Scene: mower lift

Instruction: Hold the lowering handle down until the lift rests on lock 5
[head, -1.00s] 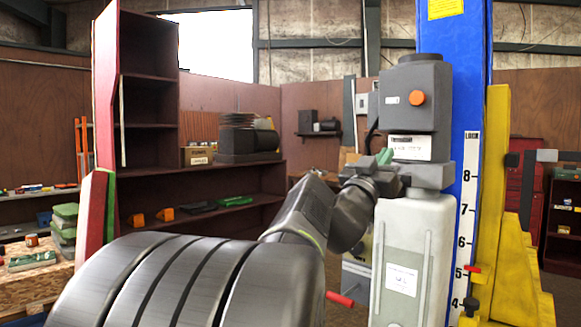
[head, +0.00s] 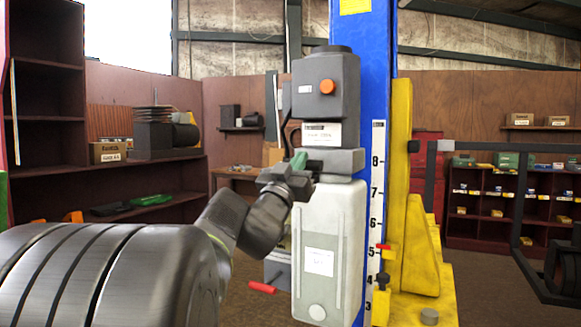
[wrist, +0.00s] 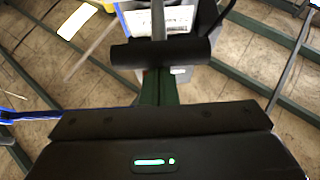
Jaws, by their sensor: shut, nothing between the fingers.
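The grey power unit (head: 325,105) with an orange button stands on a pale tank beside the blue lift post (head: 373,60). My gripper (head: 299,160) is shut and empty, at the unit's left side just below its label. In the wrist view, its green fingers (wrist: 160,88) reach up to a black bar (wrist: 160,51) lying across their tips. This looks like the lowering handle's grip, but I cannot tell if they touch. The red marker (head: 383,246) stands slightly above the 5 on the white lock scale (head: 376,205). The yellow carriage (head: 402,200) is beside it.
A red-gripped bar (head: 262,287) sticks out left of the tank, below my arm. A dark lift arm (head: 517,200) stands to the right. Shelves line the walls at left and right. Open floor lies between the carriage and the right shelves.

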